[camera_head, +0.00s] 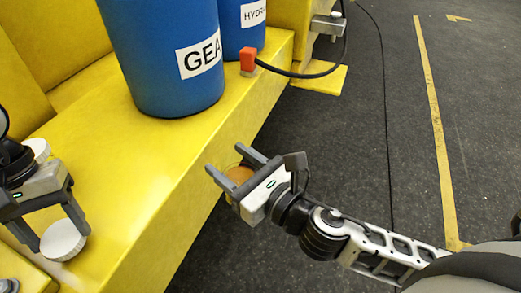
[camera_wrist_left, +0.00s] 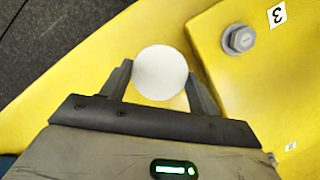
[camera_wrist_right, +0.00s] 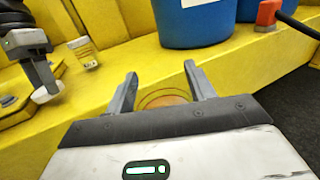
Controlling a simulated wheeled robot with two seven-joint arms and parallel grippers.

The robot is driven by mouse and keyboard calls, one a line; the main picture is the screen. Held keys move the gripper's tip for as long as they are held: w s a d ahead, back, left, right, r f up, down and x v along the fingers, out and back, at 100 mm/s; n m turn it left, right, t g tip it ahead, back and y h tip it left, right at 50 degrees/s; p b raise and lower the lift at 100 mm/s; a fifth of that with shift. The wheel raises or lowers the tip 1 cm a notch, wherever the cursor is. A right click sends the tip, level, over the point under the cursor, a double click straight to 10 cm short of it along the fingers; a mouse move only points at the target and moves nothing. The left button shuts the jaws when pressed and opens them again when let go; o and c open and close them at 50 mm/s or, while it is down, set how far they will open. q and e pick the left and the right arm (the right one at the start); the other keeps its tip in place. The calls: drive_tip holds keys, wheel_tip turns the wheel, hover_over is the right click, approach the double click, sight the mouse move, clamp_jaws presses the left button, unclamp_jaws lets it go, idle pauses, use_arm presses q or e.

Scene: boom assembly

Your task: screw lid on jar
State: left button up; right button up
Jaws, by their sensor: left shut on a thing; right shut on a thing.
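A round white lid (camera_head: 62,242) is between the fingers of my left gripper (camera_head: 60,236), which is shut on it at the lower left of the head view. The lid shows face-on in the left wrist view (camera_wrist_left: 160,72) and edge-on in the right wrist view (camera_wrist_right: 47,93). My right gripper (camera_head: 225,158) is shut on a round jar with amber contents (camera_head: 240,174), beside the yellow ledge. In the right wrist view the jar (camera_wrist_right: 165,99) shows its round top between the fingers, with no lid on it. Its lower part is hidden. Lid and jar are well apart.
The yellow ledge (camera_head: 135,190) bears two blue barrels (camera_head: 165,60) (camera_head: 240,25). A second white-capped container (camera_wrist_right: 85,53) stands on the yellow surface, partly behind my left arm in the head view. A red-ended hose (camera_head: 248,59) lies beyond. Dark floor is open at right.

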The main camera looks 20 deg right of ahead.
drive_tip(key=a+n+g+y, duration=0.2)
drive_tip(key=a+n+y, duration=0.1)
drive_tip(key=a, duration=0.3)
drive_tip(key=shift+w+a+r+n+g+y, duration=0.2)
drive_tip(key=shift+w+n+g+y, duration=0.15)
drive_tip(key=shift+y, duration=0.55)
drive_tip(key=shift+s, duration=0.1)
use_arm(q)
drive_tip(key=d+r+n+h, duration=0.1)
drive_tip(key=d+r+n, duration=0.3)
drive_tip(key=d, duration=0.4)
drive_tip(key=d+r+n+t+h, duration=0.1)
drive_tip(key=d+r+n, duration=0.3)
drive_tip(key=d, duration=0.4)
drive_tip(key=d+r+n+t, duration=0.1)
drive_tip(key=d+r+n, duration=0.2)
drive_tip(key=d+n, duration=0.3)
drive_tip(key=shift+d+r+h, duration=0.4)
drive_tip(key=shift+d, duration=0.8)
drive_tip(key=shift+f, duration=0.15)
drive_tip(key=shift+f, duration=1.85)
drive_tip(key=shift+f, duration=0.9)
